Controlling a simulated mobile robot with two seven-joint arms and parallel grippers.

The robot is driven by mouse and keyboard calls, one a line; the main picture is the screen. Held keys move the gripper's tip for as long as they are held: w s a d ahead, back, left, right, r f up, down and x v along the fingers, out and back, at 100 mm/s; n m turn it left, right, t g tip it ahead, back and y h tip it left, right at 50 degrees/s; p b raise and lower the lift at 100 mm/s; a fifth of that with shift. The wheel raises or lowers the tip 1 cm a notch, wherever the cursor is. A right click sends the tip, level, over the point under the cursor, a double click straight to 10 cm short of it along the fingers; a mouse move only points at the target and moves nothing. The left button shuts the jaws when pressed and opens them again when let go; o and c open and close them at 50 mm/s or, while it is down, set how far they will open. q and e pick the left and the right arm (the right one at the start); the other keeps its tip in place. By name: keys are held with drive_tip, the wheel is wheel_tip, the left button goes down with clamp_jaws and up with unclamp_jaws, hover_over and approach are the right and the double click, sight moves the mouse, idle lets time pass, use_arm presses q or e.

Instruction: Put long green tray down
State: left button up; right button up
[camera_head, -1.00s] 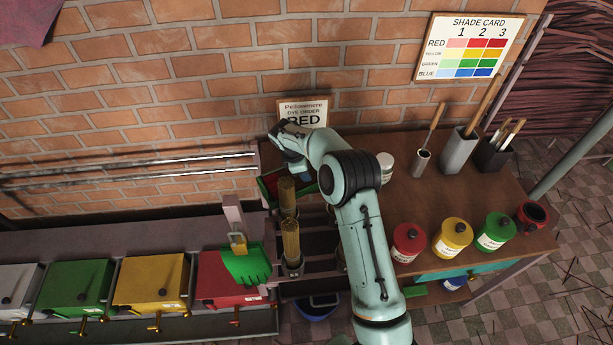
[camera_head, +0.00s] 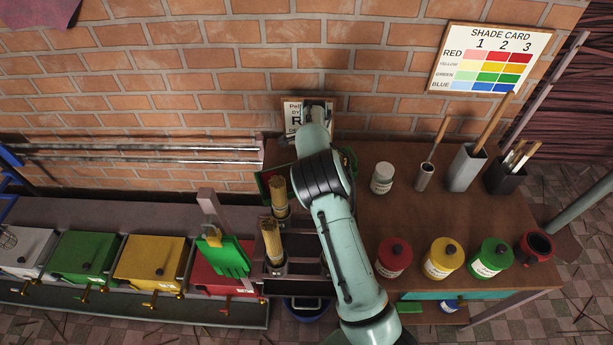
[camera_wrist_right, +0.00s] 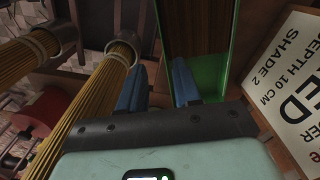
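The long green tray (camera_head: 265,187) lies level at the back of the wooden bench, below the wall sign, with a dark reddish inside. My right forearm hides its middle in the head view. In the right wrist view the tray (camera_wrist_right: 216,82) runs away from me, its green side wall on the right. My right gripper (camera_wrist_right: 158,88) has its two blue fingers apart at the tray's near end, one in front of the tray's inside and one to its left. I see no clear contact. In the head view my right gripper is largely hidden behind its own wrist. My left gripper is not in view.
Bundles of sticks (camera_head: 272,240) stand upright in holders left of my right arm. A white jar (camera_head: 382,178) and red, yellow and green pots (camera_head: 441,257) stand to its right. The dye order sign (camera_wrist_right: 296,85) is close beside the tray. The bench centre is fairly clear.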

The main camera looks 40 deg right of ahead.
drive_tip(key=shift+d+f, duration=0.2)
drive_tip(key=shift+f, duration=3.05)
drive_tip(key=shift+d+f, duration=0.15)
drive_tip(key=shift+f, duration=3.1)
clamp_jaws()
drive_tip(key=shift+w+r, duration=0.1)
drive_tip(key=shift+w, duration=0.05)
